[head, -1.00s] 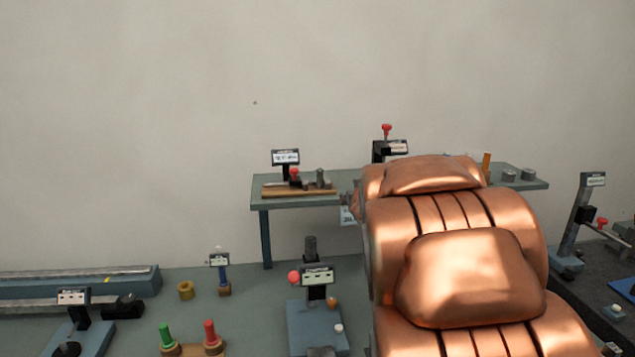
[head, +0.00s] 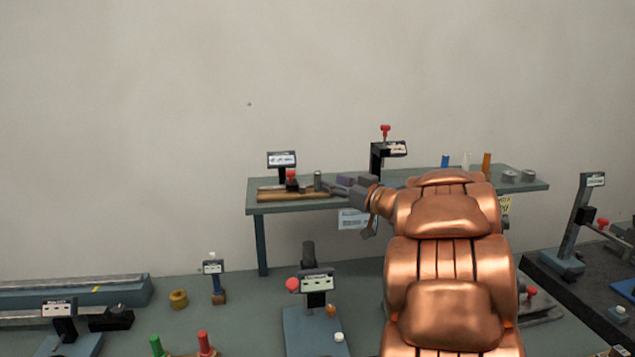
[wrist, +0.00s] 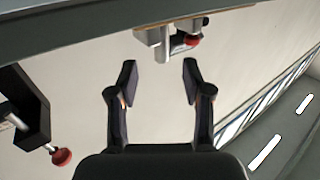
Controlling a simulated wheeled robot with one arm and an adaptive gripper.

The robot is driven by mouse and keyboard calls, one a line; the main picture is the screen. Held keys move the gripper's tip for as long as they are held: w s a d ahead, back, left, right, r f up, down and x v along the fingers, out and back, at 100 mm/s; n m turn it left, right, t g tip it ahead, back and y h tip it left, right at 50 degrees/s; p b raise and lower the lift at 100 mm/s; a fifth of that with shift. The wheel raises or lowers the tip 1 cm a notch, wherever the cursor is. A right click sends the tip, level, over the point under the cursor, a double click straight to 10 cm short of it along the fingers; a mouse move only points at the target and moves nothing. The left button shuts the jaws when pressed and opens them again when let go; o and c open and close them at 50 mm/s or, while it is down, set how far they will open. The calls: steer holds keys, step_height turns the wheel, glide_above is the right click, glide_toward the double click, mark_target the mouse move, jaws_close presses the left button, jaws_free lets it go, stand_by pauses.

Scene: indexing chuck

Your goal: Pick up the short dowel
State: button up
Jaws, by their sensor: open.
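I cannot tell for certain which piece is the short dowel. A short grey upright cylinder (head: 318,180) stands on the back bench beside a wooden strip (head: 292,196). Blue (head: 445,160), pale (head: 466,161) and orange (head: 487,164) upright pegs stand farther right, partly behind my arm. My gripper (head: 345,187) is over the bench, pointing left, close to the grey cylinder. In the wrist view my gripper (wrist: 160,76) is open with nothing between its fingers. A pale metal post with a red knob (wrist: 193,40) shows beyond the fingertips.
The back bench (head: 400,187) also carries a small display (head: 282,160), a black stand with a red knob (head: 385,150) and grey discs (head: 510,176). In the wrist view a black bracket (wrist: 30,105) with a red knob is at left. Fixtures fill the front table.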

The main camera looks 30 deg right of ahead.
mark_target(320, 177)
steer(key=shift+w+a+r+p, duration=0.15)
steer(key=shift+w+p, duration=0.25)
steer(key=shift+w, duration=0.7)
steer(key=shift+w+a+p, duration=0.3)
steer(key=shift+w+p, duration=0.05)
steer(key=shift+w, duration=0.75)
steer(key=shift+w+a+r+p, duration=0.15)
steer(key=shift+w+p, duration=0.25)
steer(key=shift+w, duration=0.7)
steer(key=shift+f, duration=0.1)
steer(key=shift+c, duration=0.3)
jaws_close()
